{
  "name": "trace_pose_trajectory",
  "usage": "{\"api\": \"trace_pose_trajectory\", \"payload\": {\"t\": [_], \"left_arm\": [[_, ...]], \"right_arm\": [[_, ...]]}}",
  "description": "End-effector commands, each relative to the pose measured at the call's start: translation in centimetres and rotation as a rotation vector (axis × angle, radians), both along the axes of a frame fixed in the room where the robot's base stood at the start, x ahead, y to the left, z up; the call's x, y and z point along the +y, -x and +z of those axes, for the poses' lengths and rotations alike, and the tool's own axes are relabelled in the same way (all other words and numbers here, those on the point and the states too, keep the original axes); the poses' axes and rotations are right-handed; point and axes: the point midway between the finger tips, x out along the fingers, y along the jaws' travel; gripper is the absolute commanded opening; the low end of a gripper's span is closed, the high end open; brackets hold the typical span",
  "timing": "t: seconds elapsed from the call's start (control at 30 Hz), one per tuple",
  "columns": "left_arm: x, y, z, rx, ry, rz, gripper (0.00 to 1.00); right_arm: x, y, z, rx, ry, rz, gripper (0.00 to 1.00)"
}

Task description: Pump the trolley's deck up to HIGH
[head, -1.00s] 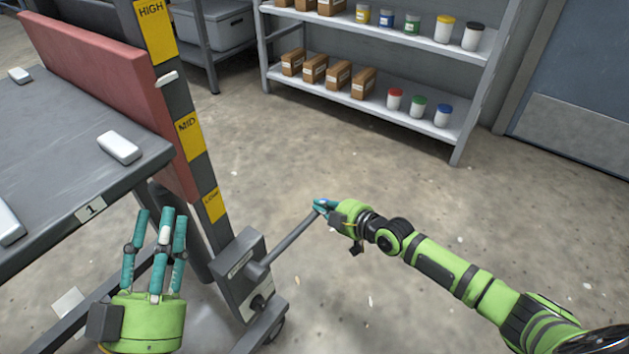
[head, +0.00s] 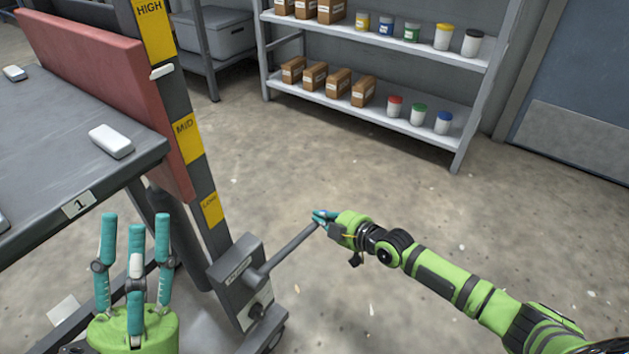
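The trolley's mast carries yellow HIGH (head: 150,9), MID (head: 184,127) and LOW (head: 211,209) labels. A white pointer (head: 162,71) sits between HIGH and MID, just below the HIGH label. The grey deck (head: 60,120), marked 1, is at the left beside a red panel (head: 110,95). A grey pump box (head: 233,280) stands at the mast's foot, with a pump lever (head: 292,250) slanting up to the right. My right gripper (head: 324,217) is closed around the lever's tip. My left gripper (head: 136,240) is open and empty, fingers up, in front of the deck's near corner.
White blocks (head: 111,141) lie on the deck. A shelf rack (head: 380,110) with brown boxes and lidded jars stands at the back. A blue-grey door (head: 590,80) is at the right. The floor between lever and rack is clear.

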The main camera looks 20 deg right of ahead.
Motion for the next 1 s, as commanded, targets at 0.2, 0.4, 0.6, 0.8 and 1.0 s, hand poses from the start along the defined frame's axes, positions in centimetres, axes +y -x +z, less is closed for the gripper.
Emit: {"api": "trace_pose_trajectory", "payload": {"t": [0.2, 0.4, 0.6, 0.8, 1.0], "left_arm": [[0.0, -0.1, 0.0, 0.005, -0.002, 0.000, 0.40], [0.0, -2.4, -1.7, 0.145, -0.046, 0.028, 0.40], [0.3, -5.5, -5.3, 0.383, -0.121, 0.072, 0.40], [1.2, -7.5, -9.8, 0.629, -0.190, 0.113, 0.40], [2.5, -8.2, -14.6, 0.874, -0.256, 0.152, 0.40]], "right_arm": [[-0.8, 0.0, -0.3, 0.008, 0.013, -0.010, 0.00], [-0.7, -0.1, 0.3, 0.007, 0.014, -0.010, 0.00], [-0.3, -0.1, 1.3, 0.008, 0.011, -0.008, 0.00], [0.1, 0.0, 2.1, 0.009, 0.008, -0.005, 0.00], [0.5, 0.0, 2.9, 0.009, 0.005, -0.002, 0.00]]}}
